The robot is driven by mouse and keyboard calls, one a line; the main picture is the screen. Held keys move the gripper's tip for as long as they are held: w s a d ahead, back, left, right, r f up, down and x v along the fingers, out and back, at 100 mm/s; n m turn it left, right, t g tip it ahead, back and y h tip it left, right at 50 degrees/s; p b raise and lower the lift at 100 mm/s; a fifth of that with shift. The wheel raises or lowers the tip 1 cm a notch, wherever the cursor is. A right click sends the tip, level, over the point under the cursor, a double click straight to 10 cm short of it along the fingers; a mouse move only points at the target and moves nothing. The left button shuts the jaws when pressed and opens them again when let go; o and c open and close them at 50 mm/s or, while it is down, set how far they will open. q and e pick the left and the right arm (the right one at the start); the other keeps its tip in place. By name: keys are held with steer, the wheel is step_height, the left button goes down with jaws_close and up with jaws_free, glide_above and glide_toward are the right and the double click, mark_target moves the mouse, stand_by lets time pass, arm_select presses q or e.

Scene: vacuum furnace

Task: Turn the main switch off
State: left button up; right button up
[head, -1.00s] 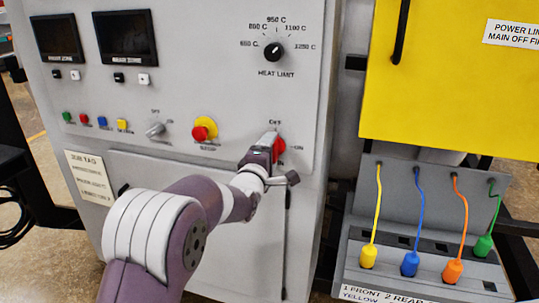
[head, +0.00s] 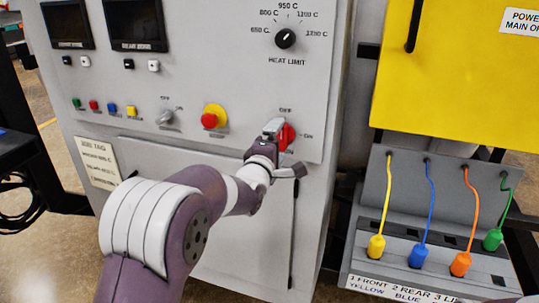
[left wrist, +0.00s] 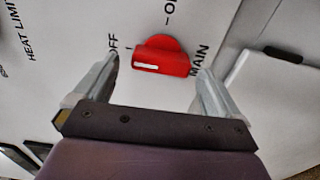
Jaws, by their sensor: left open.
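The main switch (head: 288,136) is a red rotary knob at the lower right of the grey furnace panel. In the left wrist view the knob (left wrist: 162,56) shows a raised red bar with a white mark on the end nearest the OFF label. My left gripper (head: 271,130) is at the knob and hides part of it in the head view. In the left wrist view the gripper (left wrist: 158,68) is open, with one finger on each side of the bar and a visible gap at both. My right gripper is out of view.
A red push button (head: 209,120) on a yellow collar and a grey selector (head: 165,118) sit to the left. The heat limit dial (head: 285,38) is above. A yellow cabinet (head: 450,70) and a stand with coloured cables (head: 395,250) are to the right.

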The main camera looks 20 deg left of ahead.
arm_select(q)
steer(key=s+b, duration=0.1)
steer(key=s, duration=1)
steer(key=shift+a, duration=0.2)
